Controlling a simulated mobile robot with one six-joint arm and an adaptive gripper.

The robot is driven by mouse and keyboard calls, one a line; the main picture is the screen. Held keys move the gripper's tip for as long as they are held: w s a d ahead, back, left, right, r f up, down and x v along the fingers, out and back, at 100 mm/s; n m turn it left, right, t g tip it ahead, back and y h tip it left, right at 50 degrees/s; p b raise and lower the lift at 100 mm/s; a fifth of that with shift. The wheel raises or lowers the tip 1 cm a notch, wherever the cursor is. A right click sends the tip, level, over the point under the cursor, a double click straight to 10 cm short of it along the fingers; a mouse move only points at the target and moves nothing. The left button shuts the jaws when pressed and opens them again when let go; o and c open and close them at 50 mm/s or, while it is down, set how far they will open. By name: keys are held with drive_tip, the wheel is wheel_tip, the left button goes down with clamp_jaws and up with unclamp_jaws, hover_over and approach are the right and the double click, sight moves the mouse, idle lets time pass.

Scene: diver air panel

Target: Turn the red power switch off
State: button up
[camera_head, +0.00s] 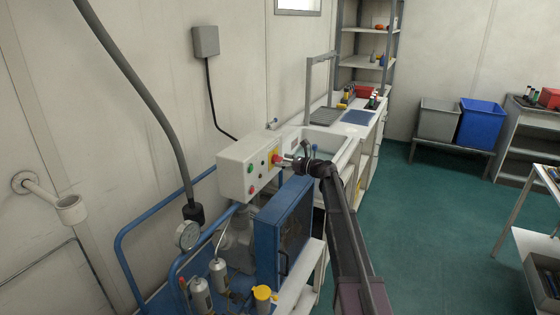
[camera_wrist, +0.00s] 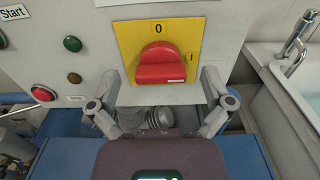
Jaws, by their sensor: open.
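The red power switch (camera_wrist: 161,64) is a rotary knob on a yellow plate (camera_wrist: 127,40), marked 0 at the top and I at the right. Its grip bar looks roughly level, with a small white mark at its lower right. In the head view the switch (camera_head: 276,159) is on the right part of the grey control box (camera_head: 238,172). My gripper (camera_wrist: 162,84) is open and empty, its fingers spread left and right of the knob's lower part. I cannot tell whether they touch it. In the head view my gripper (camera_head: 291,159) is close in front of the switch.
The box also carries a green button (camera_wrist: 72,44), a small brown button (camera_wrist: 74,78) and a red button (camera_wrist: 42,93) left of the switch. A blue machine housing (camera_head: 284,232) stands below. A sink with a tap (camera_wrist: 294,47) is on the right.

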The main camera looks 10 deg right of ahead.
drive_tip(key=shift+w+a, duration=0.35)
drive_tip(key=shift+a, duration=0.15)
drive_tip(key=c, duration=1.1)
drive_tip(key=shift+c, duration=0.2)
